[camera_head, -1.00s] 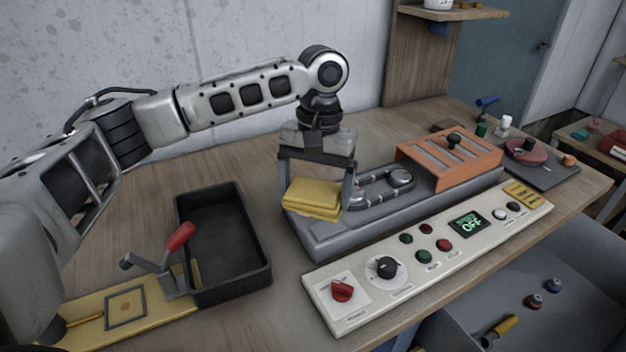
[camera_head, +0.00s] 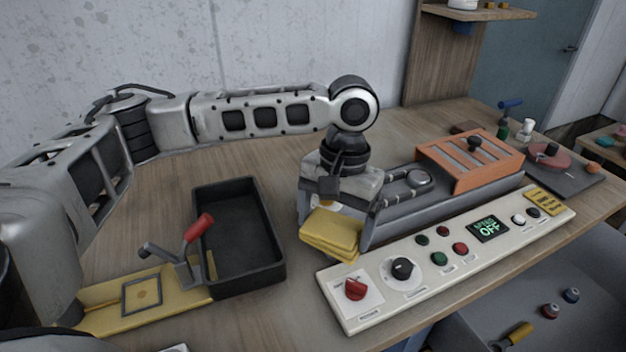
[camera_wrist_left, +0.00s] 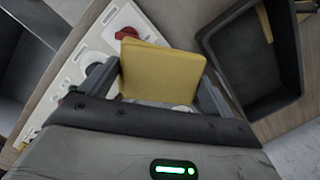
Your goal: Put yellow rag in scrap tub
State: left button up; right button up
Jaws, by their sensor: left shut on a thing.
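The yellow rag (camera_head: 332,233) is a folded pad held in my left gripper (camera_head: 338,215), above the front left end of the grey machine. In the left wrist view the rag (camera_wrist_left: 162,72) sits between the two fingers of the gripper (camera_wrist_left: 160,88). The black open tub (camera_head: 240,240) stands on the table to the left of the rag, and the rag is apart from it. The tub (camera_wrist_left: 262,98) also shows at the right of the left wrist view. My right gripper is in neither view.
A red-handled clamp (camera_head: 186,250) on a yellow plate (camera_head: 110,308) stands against the tub's left side. The control panel (camera_head: 450,255), with a display reading OFF, lies in front of the grey machine (camera_head: 400,215). An orange slotted cover (camera_head: 470,160) is further right.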

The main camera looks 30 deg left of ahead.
aim_at(241, 249)
jog(key=k, duration=1)
jog(key=z, duration=0.7)
jog(key=i, duration=0.65)
jog(key=u, duration=1.85)
jog(key=i, duration=0.5)
